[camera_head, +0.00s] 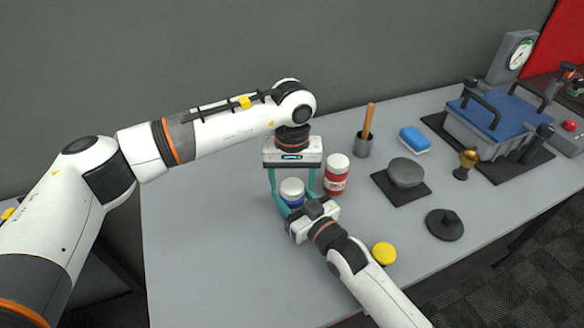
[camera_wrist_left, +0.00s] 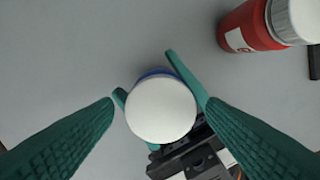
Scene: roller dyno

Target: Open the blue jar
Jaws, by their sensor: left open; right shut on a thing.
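The blue jar (camera_head: 292,199) stands on the grey table and has a white lid (camera_head: 292,186). The lid shows from above in the left wrist view (camera_wrist_left: 161,110), with a thin blue edge behind it. My left gripper (camera_head: 292,198) points straight down over the jar, its teal fingers open on either side of the lid with gaps. My right gripper (camera_head: 296,212) comes in low from the front right and is shut on the jar's body. Its fingers partly show beside the lid in the left wrist view (camera_wrist_left: 160,90). Much of the jar's body is hidden.
A red jar with a white lid (camera_head: 336,181) stands close on the right. A yellow disc (camera_head: 384,253) lies near my right forearm. A grey bowl (camera_head: 406,173), dark knobbed disc (camera_head: 444,225) and blue-lidded box (camera_head: 492,118) are further right. The table's left side is clear.

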